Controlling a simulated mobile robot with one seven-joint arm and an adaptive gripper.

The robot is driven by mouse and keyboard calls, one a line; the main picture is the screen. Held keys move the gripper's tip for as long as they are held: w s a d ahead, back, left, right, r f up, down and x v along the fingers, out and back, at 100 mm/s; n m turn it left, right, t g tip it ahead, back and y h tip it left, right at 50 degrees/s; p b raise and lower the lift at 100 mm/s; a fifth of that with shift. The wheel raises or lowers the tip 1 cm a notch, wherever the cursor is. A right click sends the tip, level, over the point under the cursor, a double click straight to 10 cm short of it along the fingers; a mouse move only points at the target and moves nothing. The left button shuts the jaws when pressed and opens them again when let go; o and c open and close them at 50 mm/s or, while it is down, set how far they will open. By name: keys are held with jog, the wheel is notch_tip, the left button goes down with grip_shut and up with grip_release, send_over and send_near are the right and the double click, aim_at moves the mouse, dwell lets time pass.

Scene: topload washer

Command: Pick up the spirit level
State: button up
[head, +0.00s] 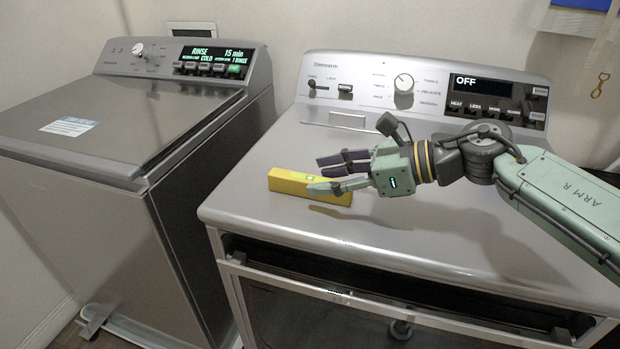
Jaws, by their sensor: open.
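The yellow spirit level (287,180) lies on the grey top of the right-hand machine, near its left side. It is a short bar lying roughly left to right, with a small pale vial window on it. My gripper (322,176) comes in from the right, fingers pointing left, open and empty. Its fingers overlap the right half of the level in the picture and hide part of it. I cannot tell whether they touch it.
The right-hand machine's control panel (425,92) rises behind the level, its display reading OFF. A washer (100,130) with a lit display stands to the left, across a narrow gap. The machine top (262,215) in front of the level is clear.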

jog(key=shift+x, duration=1.1)
jog(key=shift+w, duration=0.1)
grip_shut()
